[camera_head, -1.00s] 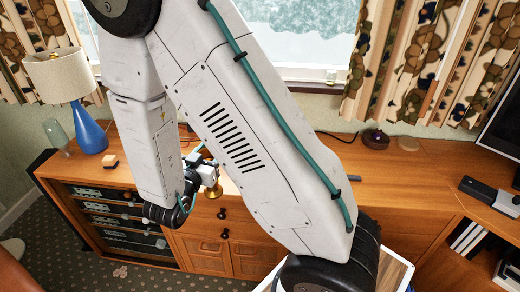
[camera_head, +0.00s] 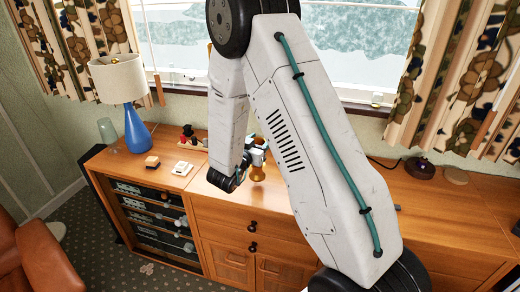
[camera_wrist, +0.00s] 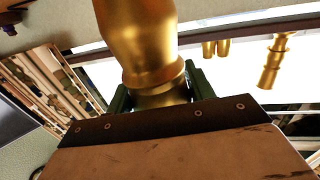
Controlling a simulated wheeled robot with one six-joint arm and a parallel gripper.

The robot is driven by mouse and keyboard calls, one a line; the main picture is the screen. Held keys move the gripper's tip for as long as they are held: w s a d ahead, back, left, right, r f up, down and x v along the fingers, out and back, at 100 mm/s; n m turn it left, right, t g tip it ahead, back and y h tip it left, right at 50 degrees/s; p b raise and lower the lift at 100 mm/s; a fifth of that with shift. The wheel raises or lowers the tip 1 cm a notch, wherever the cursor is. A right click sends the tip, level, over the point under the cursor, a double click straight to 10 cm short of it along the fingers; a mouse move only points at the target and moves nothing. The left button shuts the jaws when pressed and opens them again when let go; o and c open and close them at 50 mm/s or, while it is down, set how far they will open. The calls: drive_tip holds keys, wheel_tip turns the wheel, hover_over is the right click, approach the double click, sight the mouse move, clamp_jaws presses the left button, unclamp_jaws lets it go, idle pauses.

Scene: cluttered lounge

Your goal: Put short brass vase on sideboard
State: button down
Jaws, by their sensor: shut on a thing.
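The short brass vase (camera_wrist: 145,45) fills the top middle of the wrist view, held between the dark green fingers of my gripper (camera_wrist: 157,90). In the head view, the brass vase (camera_head: 258,173) shows just below my gripper (camera_head: 257,158), partly hidden by my arm. It appears over the top of the wooden sideboard (camera_head: 225,212); I cannot tell whether it touches the surface. My gripper is shut on the vase. My arm hides part of the sideboard top.
A blue lamp (camera_head: 137,130), a small box (camera_head: 152,161) and a white item (camera_head: 182,168) stand on the left of the sideboard. A dark round item (camera_head: 420,167) is at right. Brass pieces (camera_wrist: 272,62) show by the window.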

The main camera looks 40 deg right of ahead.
drive_tip(key=shift+w+d+f, duration=0.1)
drive_tip(key=shift+f, duration=0.8)
drive_tip(key=shift+w+d+f, duration=0.1)
drive_tip(key=shift+f, duration=0.9)
drive_tip(key=c, duration=0.6)
unclamp_jaws()
drive_tip(key=shift+o, duration=0.2)
